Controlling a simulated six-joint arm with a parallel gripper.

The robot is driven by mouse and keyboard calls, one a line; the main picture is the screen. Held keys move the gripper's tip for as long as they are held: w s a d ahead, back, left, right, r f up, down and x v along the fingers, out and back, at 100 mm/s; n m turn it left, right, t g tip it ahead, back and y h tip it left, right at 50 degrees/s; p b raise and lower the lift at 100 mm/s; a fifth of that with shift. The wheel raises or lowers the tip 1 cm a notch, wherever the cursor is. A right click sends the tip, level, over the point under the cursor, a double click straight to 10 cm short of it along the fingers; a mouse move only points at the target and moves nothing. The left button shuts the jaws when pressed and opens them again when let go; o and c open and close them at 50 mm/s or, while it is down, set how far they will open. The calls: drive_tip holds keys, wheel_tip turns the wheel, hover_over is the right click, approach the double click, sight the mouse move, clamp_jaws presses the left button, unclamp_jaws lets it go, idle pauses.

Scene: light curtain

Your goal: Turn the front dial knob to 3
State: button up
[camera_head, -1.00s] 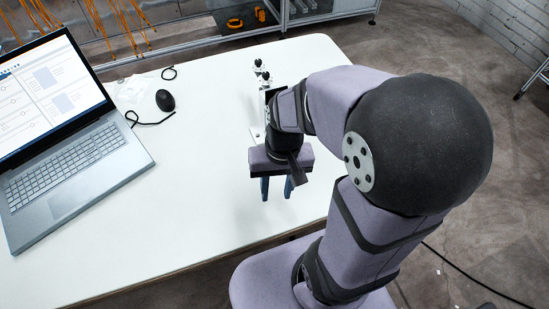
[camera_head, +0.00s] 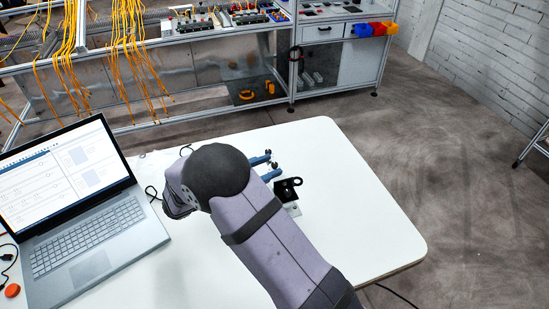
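The device stands near the middle of the table, with a black bracket-like part (camera_head: 289,188) over a pale base (camera_head: 293,208). Small dark knobs (camera_head: 268,152) show at its far left end. I cannot tell which is the front dial knob or read any dial marks. My gripper (camera_head: 272,166) has two blue fingers spread apart, pointing right, with their tips close to the small knobs. I cannot tell whether they touch. My arm hides the gripper's body and part of the device.
A laptop (camera_head: 85,205) stands open on the left of the white table (camera_head: 370,215). The table's right side is clear. Behind it is a metal workbench (camera_head: 210,40) with hanging orange cables (camera_head: 130,45).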

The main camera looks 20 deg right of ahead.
sight(272, 166)
wheel_tip(272, 166, down, 5)
drive_tip(key=w+a+n+t, duration=0.2)
drive_tip(key=n+t, duration=0.1)
drive_tip(key=n, duration=0.1)
drive_tip(key=shift+h, duration=0.4)
drive_tip(key=shift+p+x, duration=0.7)
drive_tip(key=shift+x, duration=2.9)
drive_tip(key=shift+f, duration=0.1)
clamp_jaws()
